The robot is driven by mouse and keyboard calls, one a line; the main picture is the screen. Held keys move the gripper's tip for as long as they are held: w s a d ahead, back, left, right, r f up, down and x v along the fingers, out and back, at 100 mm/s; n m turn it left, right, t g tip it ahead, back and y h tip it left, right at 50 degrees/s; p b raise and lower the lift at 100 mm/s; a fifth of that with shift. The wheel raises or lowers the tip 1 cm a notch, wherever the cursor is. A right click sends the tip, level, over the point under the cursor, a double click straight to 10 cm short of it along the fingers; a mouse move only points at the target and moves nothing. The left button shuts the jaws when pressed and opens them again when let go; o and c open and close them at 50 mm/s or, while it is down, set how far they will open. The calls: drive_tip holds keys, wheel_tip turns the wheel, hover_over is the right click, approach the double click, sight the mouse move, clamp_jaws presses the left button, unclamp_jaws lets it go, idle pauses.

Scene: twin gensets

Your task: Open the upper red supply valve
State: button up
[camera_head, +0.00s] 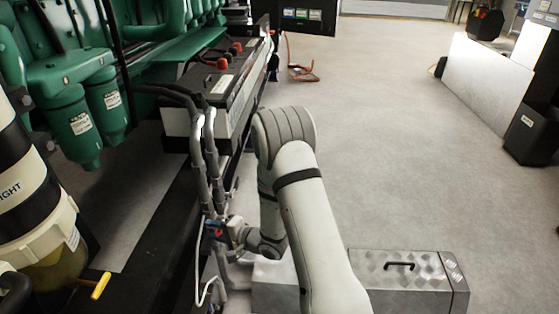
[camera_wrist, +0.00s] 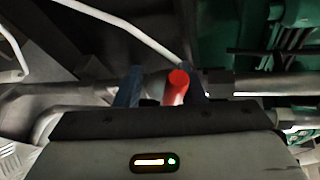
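A red valve handle (camera_wrist: 177,88) shows in the wrist view between the two blue fingers of my gripper (camera_wrist: 160,88). The handle is closer to the right finger, and a gap shows on its left. The fingers stand apart, so the gripper is open; whether it touches the handle cannot be told. In the head view my gripper (camera_head: 214,226) is at the grey pipes low on the left, with a small bit of the red handle (camera_head: 218,233) beside it. The valve body is mostly hidden, and no second red handle can be made out.
Grey vertical pipes (camera_head: 212,165) rise beside the black engine frame. Green engine filters (camera_head: 75,125) and a yellow handle (camera_head: 101,286) are at left. A metal toolbox (camera_head: 400,270) is at the bottom, beside my arm.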

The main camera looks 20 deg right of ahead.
drive_tip(key=s+d+n+t, duration=0.1)
drive_tip(key=s+d+n, duration=0.1)
drive_tip(key=s+d, duration=0.4)
drive_tip(key=d+r+n+h+p, duration=0.1)
drive_tip(key=d+r+h+p, duration=0.2)
drive_tip(key=r+p, duration=0.3)
drive_tip(key=d+r+n+g+h+p, duration=0.1)
drive_tip(key=d+r+h+p, duration=0.3)
drive_tip(key=r, duration=1.1)
drive_tip(key=s+d+r+n+g+h+p, duration=0.1)
drive_tip(key=d+r+h+p, duration=0.3)
drive_tip(key=r+p, duration=0.5)
wheel_tip(320, 180, up, 2)
drive_tip(key=shift+d+r+n, duration=0.1)
drive_tip(key=shift+d+n, duration=0.55)
drive_tip(key=shift+n, duration=0.05)
drive_tip(key=shift+c, duration=0.2)
